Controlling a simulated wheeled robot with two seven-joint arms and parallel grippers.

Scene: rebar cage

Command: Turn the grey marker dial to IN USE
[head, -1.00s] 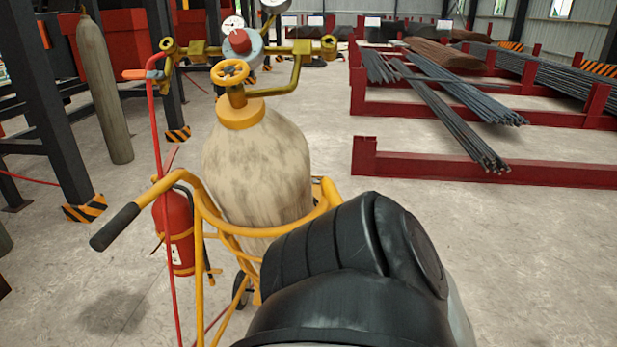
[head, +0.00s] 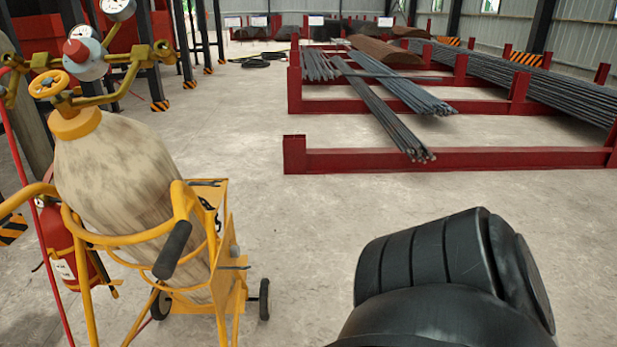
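I cannot make out a dial marked IN USE in the head view. A tan gas cylinder (head: 125,165) stands tilted in the picture in a yellow cart (head: 228,290) at the left. On top are a yellow handwheel (head: 48,84), a round grey regulator body with a red knob (head: 77,50), and a white gauge (head: 117,8). The cart's right side carries a yellow box-like panel with small dark and grey parts (head: 235,251), too small to read. Neither gripper shows; a black arm link of mine fills the bottom right.
A red fire extinguisher (head: 62,250) and a red hose (head: 18,150) are at the cart's left. A black-gripped cart handle (head: 173,250) sticks out toward me. Red racks (head: 450,160) with steel bars (head: 385,110) stand behind. Open concrete floor (head: 300,230) lies right of the cart.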

